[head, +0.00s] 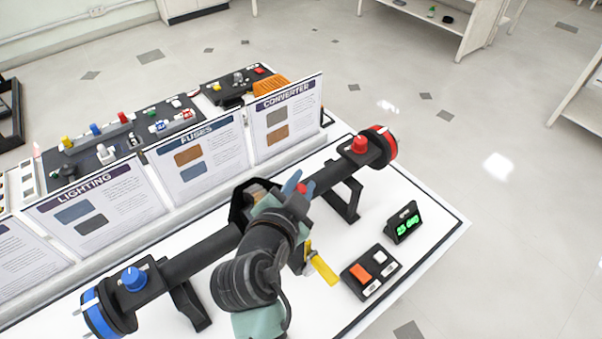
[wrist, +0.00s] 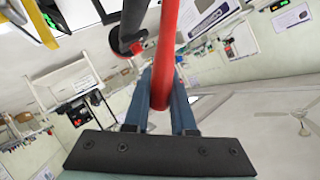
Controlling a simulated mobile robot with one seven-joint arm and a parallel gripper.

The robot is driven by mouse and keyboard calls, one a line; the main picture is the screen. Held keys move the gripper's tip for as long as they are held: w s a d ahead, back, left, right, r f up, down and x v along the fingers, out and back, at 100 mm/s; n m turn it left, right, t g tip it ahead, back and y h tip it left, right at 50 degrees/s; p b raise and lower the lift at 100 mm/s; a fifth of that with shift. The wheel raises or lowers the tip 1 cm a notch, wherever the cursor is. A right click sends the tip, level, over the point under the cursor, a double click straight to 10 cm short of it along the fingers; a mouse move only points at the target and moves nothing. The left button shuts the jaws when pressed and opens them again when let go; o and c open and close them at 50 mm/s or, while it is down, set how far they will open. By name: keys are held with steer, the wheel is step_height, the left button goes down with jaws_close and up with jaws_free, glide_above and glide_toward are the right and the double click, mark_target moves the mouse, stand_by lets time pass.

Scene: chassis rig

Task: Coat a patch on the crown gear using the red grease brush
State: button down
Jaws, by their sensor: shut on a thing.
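My gripper (head: 292,185) is at the middle of the dark axle, its blue fingers partly hidden by my arm. In the wrist view the gripper (wrist: 162,95) is shut on a red handle (wrist: 166,50), which I take to be the red grease brush. The handle runs up out of the picture, so its bristles are not visible. A bit of red (head: 302,188) shows at the fingers in the head view. A black housing (head: 238,212) with a tan part sits mid-axle behind my arm. I cannot make out the crown gear or whether the brush touches it.
The axle has a blue-ringed hub (head: 100,312) at left and a red-ringed hub (head: 381,145) at right. A yellow handle (head: 322,268) is just right of my arm. A switch box (head: 371,272) and green display (head: 403,222) stand at right. Sign panels (head: 200,155) line the back.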

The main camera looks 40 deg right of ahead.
steer(key=shift+a+b, duration=0.65)
steer(key=shift+a, duration=2)
steer(key=shift+w+d+f+b, duration=0.1)
steer(key=shift+w+d+b, duration=0.1)
steer(key=shift+d, duration=0.75)
steer(key=shift+w+d+f+b, duration=0.1)
steer(key=shift+d+b, duration=0.1)
steer(key=shift+d, duration=0.7)
steer(key=shift+w+d+b, duration=0.15)
steer(key=shift+d+b, duration=0.05)
steer(key=shift+d, duration=0.75)
steer(key=shift+a, duration=0.1)
steer(key=a+b, duration=0.1)
steer(key=a, duration=0.4)
steer(key=shift+s+a+f, duration=0.1)
steer(key=shift+a, duration=0.1)
step_height(320, 180, up, 6)
steer(key=p, duration=0.4)
